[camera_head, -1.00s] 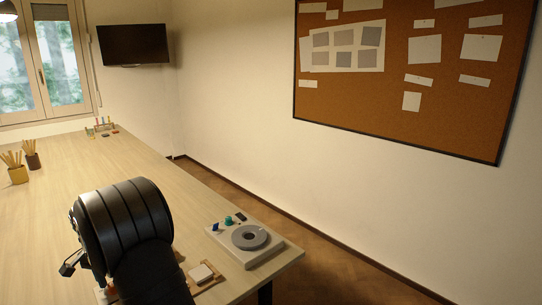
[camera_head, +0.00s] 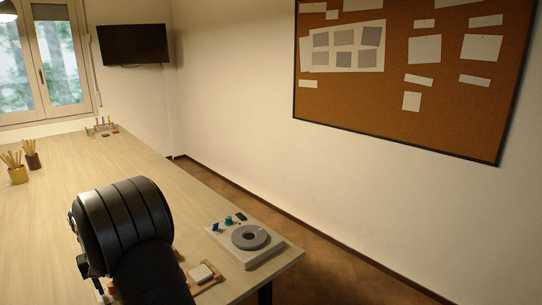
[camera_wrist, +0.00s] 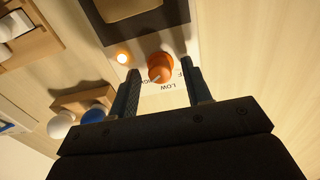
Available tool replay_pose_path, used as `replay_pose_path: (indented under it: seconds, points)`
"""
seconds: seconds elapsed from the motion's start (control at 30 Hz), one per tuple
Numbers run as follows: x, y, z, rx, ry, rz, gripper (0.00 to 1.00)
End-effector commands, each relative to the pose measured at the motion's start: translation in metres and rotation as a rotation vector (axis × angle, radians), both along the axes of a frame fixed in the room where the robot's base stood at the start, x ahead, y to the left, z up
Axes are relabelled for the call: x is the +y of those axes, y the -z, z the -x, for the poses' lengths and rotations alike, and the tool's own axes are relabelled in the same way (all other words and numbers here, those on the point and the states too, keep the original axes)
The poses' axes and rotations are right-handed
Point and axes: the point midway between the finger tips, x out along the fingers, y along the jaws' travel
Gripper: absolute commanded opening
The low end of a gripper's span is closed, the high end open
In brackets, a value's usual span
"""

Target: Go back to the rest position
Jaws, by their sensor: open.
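My gripper (camera_wrist: 160,68) is open in the wrist view, with one finger on each side of an orange knob (camera_wrist: 160,66). Nothing is held between the fingers, and I cannot tell whether either touches the knob. The knob sits on a pale panel with the words LOW and HIGH, upside down in this view. A dark plate (camera_wrist: 108,27) lies beyond the knob. In the head view my black arm stands at the bottom, and the gripper is hidden behind it.
A white device with a grey disc (camera_head: 250,237) stands right of my arm, near the table edge. A white block (camera_head: 202,273) lies close by. Pencil cups (camera_head: 18,174) stand far left. In the wrist view, a blue ball (camera_wrist: 94,116) and white ball (camera_wrist: 60,126) sit at left.

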Motion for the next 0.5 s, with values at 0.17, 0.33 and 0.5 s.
replay_pose_path:
  seconds: [0.17,0.33,0.5]
  points:
    - [-0.0002,0.0,0.0002,0.001,-0.142,0.001,0.45]
    - [-0.0003,0.0001,0.0004,0.0,-0.281,0.001,0.45]
    - [-0.0005,0.0002,0.0004,0.001,-0.407,0.001,0.45]
